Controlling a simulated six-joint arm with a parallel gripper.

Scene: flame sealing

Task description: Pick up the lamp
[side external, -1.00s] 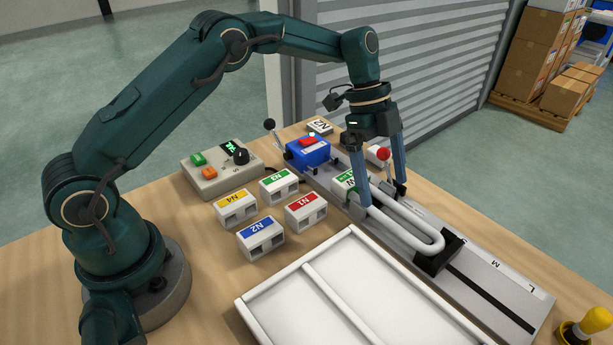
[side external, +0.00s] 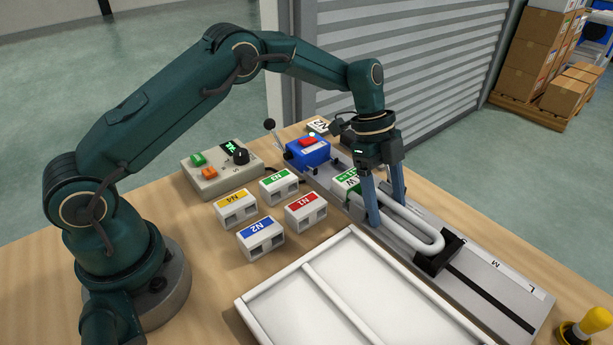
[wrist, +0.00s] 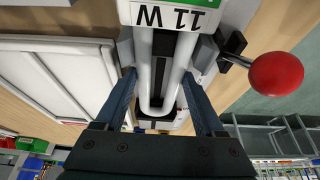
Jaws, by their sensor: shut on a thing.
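The lamp is a white U-shaped tube (side external: 427,246) with a base carrying a green-and-white label (side external: 350,179). It lies along the grey fixture rail, its bend by a black end support (side external: 440,258). My gripper (side external: 387,212) points down with its blue fingers on either side of the tube, shut on the lamp. In the wrist view the fingers flank both legs of the tube (wrist: 144,72), and the base label (wrist: 163,16) reads "11 W". I cannot tell whether the lamp has left its supports.
A red ball-ended lever (wrist: 276,74) stands beside the lamp base. A white divided tray (side external: 350,290) is close in front. Several labelled blocks, including N1 (side external: 305,211), a control box (side external: 220,167) and a blue unit (side external: 308,151) stand nearby. A yellow-topped object (side external: 592,322) is at far right.

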